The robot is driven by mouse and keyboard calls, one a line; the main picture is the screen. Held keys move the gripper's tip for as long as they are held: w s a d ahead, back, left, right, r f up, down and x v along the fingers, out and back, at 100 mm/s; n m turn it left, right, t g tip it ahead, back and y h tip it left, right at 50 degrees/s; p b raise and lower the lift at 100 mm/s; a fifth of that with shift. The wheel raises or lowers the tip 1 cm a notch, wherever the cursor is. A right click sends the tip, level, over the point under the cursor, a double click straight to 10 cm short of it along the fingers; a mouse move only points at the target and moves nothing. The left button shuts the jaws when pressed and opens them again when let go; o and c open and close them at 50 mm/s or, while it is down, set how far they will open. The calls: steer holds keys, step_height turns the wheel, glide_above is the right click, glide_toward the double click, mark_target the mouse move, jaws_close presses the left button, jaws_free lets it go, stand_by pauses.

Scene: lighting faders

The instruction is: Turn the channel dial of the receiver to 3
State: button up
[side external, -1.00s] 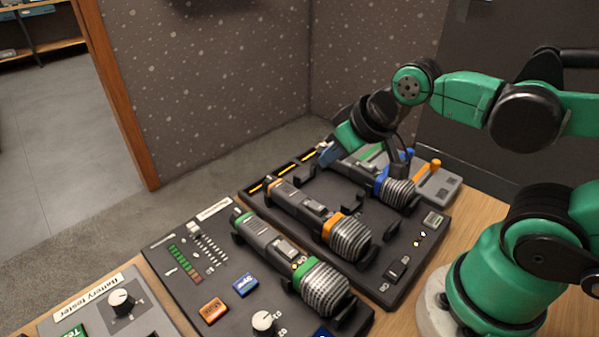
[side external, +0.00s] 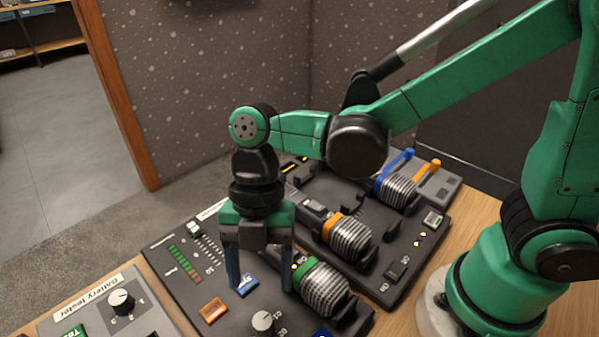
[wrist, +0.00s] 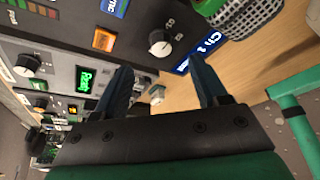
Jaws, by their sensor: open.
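The receiver (side external: 178,300) is a dark panel at the lower middle of the side view. Its channel dial (side external: 262,322) is a pale round knob near the front edge, also in the wrist view (wrist: 159,42) with small printed marks around it. A blue display (wrist: 203,50) beside the dial reads "Ch 1" in the wrist view; only its edge shows in the side view. My gripper (side external: 262,284) points down over the receiver, behind the dial in the side view. Its fingers are apart with nothing between them, and the dial appears just beyond the fingertips in the wrist view (wrist: 161,66).
A green-banded microphone (side external: 322,288) lies on the receiver, close right of my gripper. A blue button (side external: 245,285) and an orange button (side external: 213,310) are on its left. The charging rack (side external: 385,232) with an orange-banded microphone (side external: 348,238) is farther right. A battery tester (side external: 95,305) stands at left.

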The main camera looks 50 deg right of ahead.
mark_target(262, 320)
steer(key=shift+s+a+f+n, duration=0.15)
steer(key=shift+a+f+n, duration=0.1)
steer(key=shift+n, duration=0.25)
steer(key=shift+s+a+f+g, duration=0.1)
steer(key=shift+f+g, duration=0.15)
steer(key=shift+g, duration=0.05)
steer(key=shift+x, duration=2.4)
jaws_close()
